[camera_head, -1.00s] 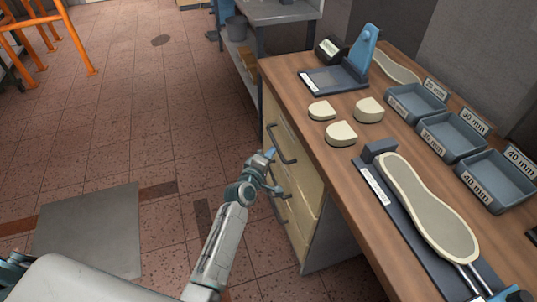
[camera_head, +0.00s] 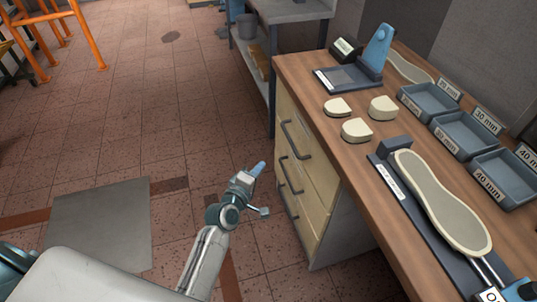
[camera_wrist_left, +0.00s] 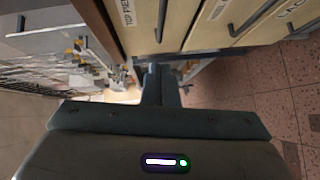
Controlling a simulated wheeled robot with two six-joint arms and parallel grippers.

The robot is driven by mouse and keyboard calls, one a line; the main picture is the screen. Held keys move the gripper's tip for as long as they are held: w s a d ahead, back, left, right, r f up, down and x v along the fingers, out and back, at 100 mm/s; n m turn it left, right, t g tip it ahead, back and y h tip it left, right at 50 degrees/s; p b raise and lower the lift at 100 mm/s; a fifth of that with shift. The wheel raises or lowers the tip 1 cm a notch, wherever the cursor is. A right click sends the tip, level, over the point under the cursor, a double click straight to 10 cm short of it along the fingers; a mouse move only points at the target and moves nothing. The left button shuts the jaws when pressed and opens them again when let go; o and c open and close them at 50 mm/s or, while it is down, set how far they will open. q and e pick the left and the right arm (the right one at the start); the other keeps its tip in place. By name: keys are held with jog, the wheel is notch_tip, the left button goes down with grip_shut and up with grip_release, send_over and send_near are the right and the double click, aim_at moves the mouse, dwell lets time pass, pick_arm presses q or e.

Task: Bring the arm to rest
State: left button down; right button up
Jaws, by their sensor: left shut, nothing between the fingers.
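My left gripper (camera_head: 257,169) is shut and empty. In the head view it hangs over the tiled floor, to the left of the drawer cabinet (camera_head: 318,190) and apart from it. In the left wrist view its closed fingers (camera_wrist_left: 161,86) point toward the cabinet's drawer fronts (camera_wrist_left: 205,25). My right gripper is not in view.
Drawer handles (camera_head: 290,175) stick out near my arm.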

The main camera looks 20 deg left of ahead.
pick_arm(q)
jog(key=shift+s+f, duration=0.1)
jog(key=shift+s, duration=0.05)
